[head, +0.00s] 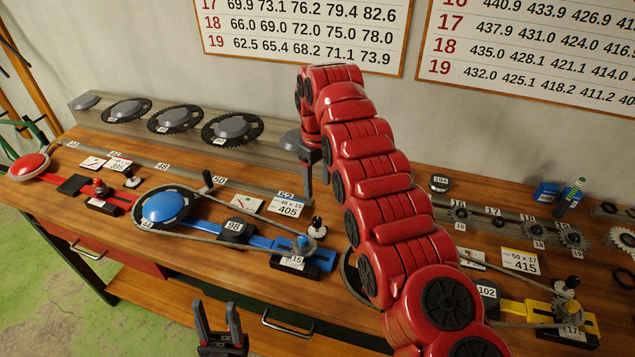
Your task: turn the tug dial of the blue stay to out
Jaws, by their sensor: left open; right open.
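The blue stay (262,241) lies along the middle of the bench. A dark chainring with a blue hub (165,207) is at its left end, and a chain loops along it past a black block marked 98 (236,230). At its right end are a small sprocket with a blue top (303,243), a black block marked 15 (292,263) and a small upright black knob (317,222). I cannot tell for sure which part is the tug dial, or its setting. My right gripper (309,192) is open, pointing down behind the stay's right end. My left gripper (222,338) is open at the bench's front edge.
A red stay (112,205) lies at the left and a yellow stay (535,310) at the right. Chainrings (174,119) stand on a grey ledge behind. Cards, including one marked 405 (287,206), lie behind the blue stay. My red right arm hides the bench right of it.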

